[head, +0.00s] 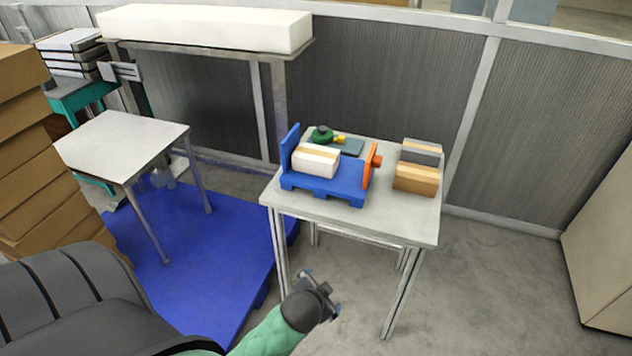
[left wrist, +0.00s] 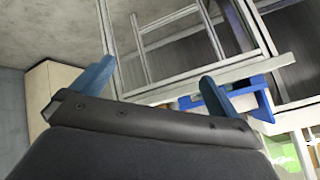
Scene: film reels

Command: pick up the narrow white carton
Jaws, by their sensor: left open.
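The narrow white carton (head: 316,160), with a tan tape strip along its top, lies on a blue pallet-like stand (head: 325,186) on the grey table. My left gripper (head: 326,287) is in front of the table, lower than its top and well apart from the carton. In the left wrist view my left gripper (left wrist: 155,87) shows two blue fingers spread wide with nothing between them. My right gripper is not in view.
The table (head: 400,222) also holds an orange upright part (head: 371,165), brown boxes (head: 415,178) and a green reel-like item (head: 322,134). A white-topped table (head: 125,145) stands left, stacked brown boxes (head: 25,150) further left.

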